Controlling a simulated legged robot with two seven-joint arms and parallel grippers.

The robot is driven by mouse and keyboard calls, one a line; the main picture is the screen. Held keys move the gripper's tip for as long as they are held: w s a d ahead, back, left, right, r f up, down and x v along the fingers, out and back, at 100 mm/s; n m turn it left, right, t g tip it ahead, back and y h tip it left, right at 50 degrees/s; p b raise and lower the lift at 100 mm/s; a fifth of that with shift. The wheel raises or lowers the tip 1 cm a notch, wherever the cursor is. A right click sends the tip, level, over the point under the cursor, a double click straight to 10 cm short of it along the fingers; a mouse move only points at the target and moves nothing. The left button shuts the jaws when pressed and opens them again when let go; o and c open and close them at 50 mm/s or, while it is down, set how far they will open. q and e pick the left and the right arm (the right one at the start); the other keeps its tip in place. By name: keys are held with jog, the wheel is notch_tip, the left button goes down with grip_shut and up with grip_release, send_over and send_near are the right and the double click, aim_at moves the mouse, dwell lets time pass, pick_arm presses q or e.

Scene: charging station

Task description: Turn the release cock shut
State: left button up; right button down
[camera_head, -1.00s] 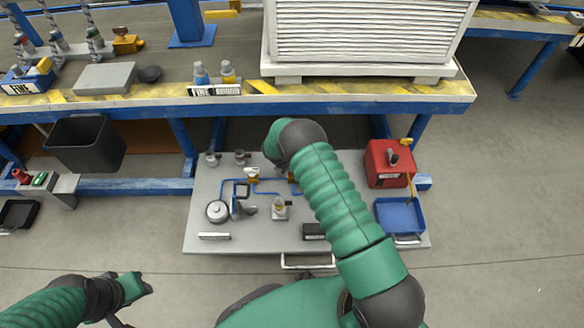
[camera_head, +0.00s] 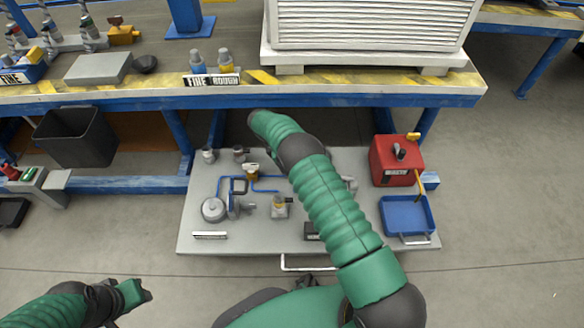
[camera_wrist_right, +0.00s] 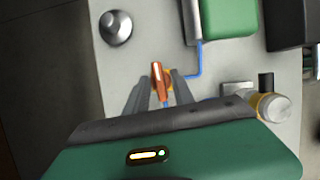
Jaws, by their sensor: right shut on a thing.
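The release cock shows in the right wrist view as a small orange handle (camera_wrist_right: 157,79) on a yellow body, with a thin blue pipe (camera_wrist_right: 196,66) beside it. My right gripper (camera_wrist_right: 160,88) is shut on the orange handle, one grey finger on each side. In the head view my right arm covers the cock and the right gripper. My left gripper (camera_head: 143,293) hangs at the lower left, away from the panel; whether its fingers are open is unclear.
The grey panel (camera_head: 200,238) carries a round silver part (camera_head: 213,208), a yellow valve (camera_head: 252,172) and another fitting (camera_head: 279,207). A red can (camera_head: 392,165) and a blue tray (camera_head: 405,212) are at its right. The workbench edge (camera_head: 130,100) runs behind.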

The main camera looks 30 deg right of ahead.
jog(key=shift+w+a+m+b, duration=0.1)
jog(key=shift+m+b, duration=0.35)
jog(key=shift+m, duration=0.15)
jog(key=c, duration=1.4)
grip_release()
jog(key=shift+c, duration=0.2)
jog(key=shift+r, duration=0.15)
jog(key=p+v, duration=0.7)
jog(key=v, duration=0.9)
jog(key=shift+w+r, duration=0.2)
jog(key=shift+w, duration=0.25)
